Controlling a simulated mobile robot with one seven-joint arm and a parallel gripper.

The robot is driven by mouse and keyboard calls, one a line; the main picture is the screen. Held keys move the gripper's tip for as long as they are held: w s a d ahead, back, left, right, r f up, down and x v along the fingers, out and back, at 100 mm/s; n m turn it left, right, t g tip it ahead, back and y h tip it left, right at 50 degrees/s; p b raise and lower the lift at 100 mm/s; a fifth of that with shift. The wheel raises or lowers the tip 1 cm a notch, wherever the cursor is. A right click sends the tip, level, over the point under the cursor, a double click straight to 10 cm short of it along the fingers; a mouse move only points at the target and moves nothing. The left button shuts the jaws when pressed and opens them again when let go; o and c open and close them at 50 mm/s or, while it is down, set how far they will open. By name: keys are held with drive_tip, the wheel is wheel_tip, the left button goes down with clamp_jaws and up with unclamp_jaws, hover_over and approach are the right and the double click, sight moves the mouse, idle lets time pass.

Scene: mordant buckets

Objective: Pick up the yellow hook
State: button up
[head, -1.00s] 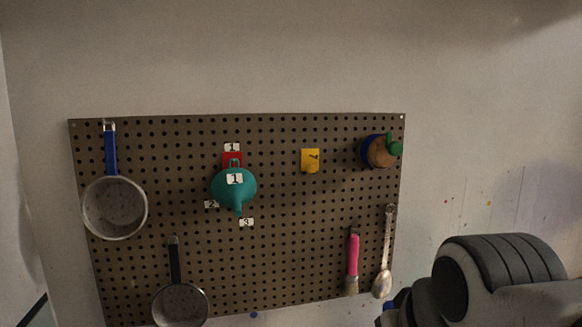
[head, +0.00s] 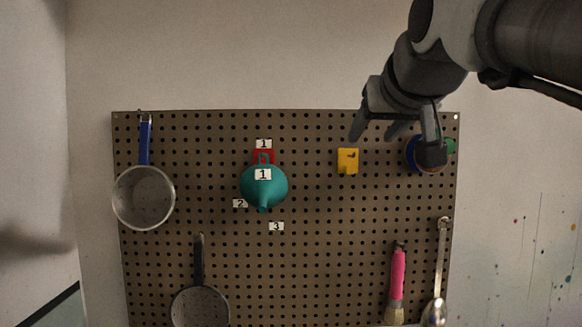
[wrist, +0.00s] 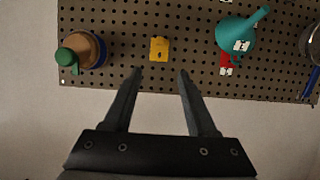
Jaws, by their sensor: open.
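The yellow hook (head: 348,163) is a small block with a peg, mounted on the upper right part of the brown pegboard (head: 330,230). My gripper (head: 393,140) is open and empty, just up and to the right of the hook in the head view. In the wrist view the hook (wrist: 158,49) shows beyond the gap between my open fingertips (wrist: 160,74), apart from them. Nothing hangs on the hook.
A teal funnel (head: 264,188) hangs on a red hook (head: 264,157) to the left. A round item with a green knob (head: 450,146) is partly behind my gripper. Pans (head: 143,198), a pink-handled brush (head: 397,280) and a spoon (head: 439,270) hang around. The board below the hook is clear.

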sight(350, 167)
drive_tip(key=x, duration=0.5)
drive_tip(key=p+x, duration=0.1)
drive_tip(key=x, duration=0.9)
drive_tip(key=shift+w+f, duration=0.25)
drive_tip(key=shift+f, duration=0.15)
clamp_jaws()
